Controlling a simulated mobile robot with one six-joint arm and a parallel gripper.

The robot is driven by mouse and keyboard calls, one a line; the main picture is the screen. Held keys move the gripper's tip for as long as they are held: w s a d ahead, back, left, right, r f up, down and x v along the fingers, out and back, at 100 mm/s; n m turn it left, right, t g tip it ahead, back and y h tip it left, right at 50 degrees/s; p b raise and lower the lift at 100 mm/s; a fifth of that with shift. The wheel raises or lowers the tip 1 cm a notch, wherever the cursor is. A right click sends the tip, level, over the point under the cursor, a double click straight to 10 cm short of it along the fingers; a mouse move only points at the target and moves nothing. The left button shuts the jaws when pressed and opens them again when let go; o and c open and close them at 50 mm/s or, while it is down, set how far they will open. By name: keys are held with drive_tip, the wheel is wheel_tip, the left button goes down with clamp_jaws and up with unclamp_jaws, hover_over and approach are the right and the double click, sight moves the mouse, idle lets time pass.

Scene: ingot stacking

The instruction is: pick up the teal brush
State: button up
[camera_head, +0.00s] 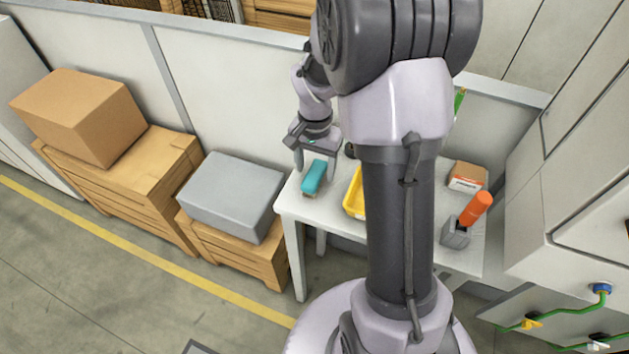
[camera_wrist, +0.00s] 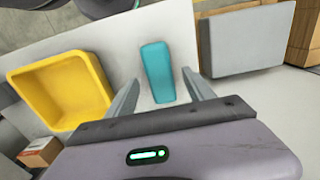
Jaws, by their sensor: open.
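The teal brush (camera_head: 314,177) lies on the left end of the white table (camera_head: 290,203) in the head view. In the wrist view the teal brush (camera_wrist: 158,72) lies ahead of my gripper, between the lines of its two fingers. My gripper (camera_head: 317,165) is open and empty, just above and behind the brush in the head view. Both fingers also show in the wrist view (camera_wrist: 160,92), spread apart on either side of the brush's near end. I see no contact with the brush.
A yellow tray (camera_wrist: 62,88) stands beside the brush, partly hidden by my arm in the head view. An orange cylinder (camera_head: 475,208) in a grey holder (camera_head: 456,233) and a small cardboard box (camera_head: 467,177) stand at the table's right. A grey box (camera_head: 232,194) on a crate adjoins the table's left.

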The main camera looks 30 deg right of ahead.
sight(315, 173)
wheel_tip(315, 173, down, 3)
drive_tip(key=shift+a+f+b, duration=0.1)
drive_tip(key=shift+f+b, duration=0.1)
drive_tip(key=shift+b, duration=0.3)
drive_tip(key=shift+r, duration=0.1)
clamp_jaws()
wheel_tip(315, 173, up, 10)
drive_tip(key=p, duration=0.4)
drive_tip(key=shift+r, duration=0.1)
drive_tip(key=c, duration=0.7)
unclamp_jaws()
clamp_jaws()
